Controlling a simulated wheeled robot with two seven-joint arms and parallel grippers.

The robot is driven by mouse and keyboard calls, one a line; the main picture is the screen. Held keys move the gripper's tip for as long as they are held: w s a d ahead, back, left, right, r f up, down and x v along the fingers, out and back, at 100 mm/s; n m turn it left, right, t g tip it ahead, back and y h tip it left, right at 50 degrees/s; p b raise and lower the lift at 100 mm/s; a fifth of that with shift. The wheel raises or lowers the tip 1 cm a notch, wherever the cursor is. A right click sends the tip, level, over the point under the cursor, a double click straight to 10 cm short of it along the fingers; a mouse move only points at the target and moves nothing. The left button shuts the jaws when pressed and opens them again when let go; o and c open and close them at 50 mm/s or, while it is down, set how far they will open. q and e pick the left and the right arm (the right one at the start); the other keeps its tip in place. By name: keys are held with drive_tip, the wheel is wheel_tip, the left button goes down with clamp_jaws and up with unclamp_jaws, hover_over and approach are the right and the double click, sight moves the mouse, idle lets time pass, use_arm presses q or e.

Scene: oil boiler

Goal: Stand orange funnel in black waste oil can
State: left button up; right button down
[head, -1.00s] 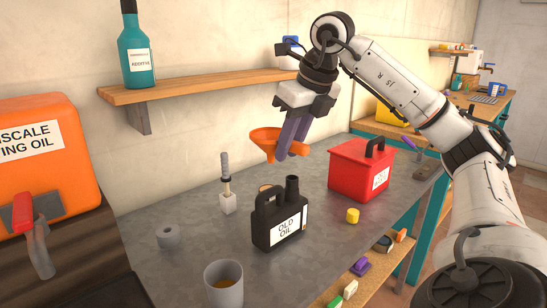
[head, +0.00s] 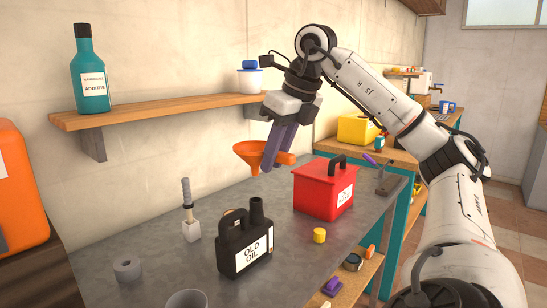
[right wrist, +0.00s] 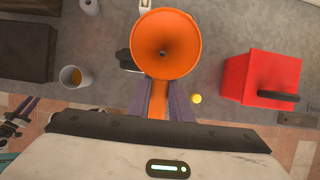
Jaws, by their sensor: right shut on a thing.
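The orange funnel (head: 252,155) is held in the air by my right gripper (head: 273,160), whose purple fingers are shut on it. In the right wrist view the funnel (right wrist: 166,42) faces the camera with its wide mouth, and the fingers (right wrist: 161,102) are on either side of its orange handle. The black waste oil can (head: 245,245), labelled OLD OIL, stands upright on the grey bench, with an open neck at its top right. The funnel is above and apart from the can. In the right wrist view the funnel hides most of the can.
A red box (head: 324,190) with a black handle stands right of the can, with a yellow cap (head: 319,235) between them. A brush (head: 189,212), a grey ring (head: 127,270) and a cup (head: 187,299) are to the left. A shelf (head: 170,110) runs along the wall behind.

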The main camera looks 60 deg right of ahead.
use_arm(q)
drive_tip(key=shift+f, duration=0.15)
use_arm(e)
drive_tip(key=shift+f, duration=0.1)
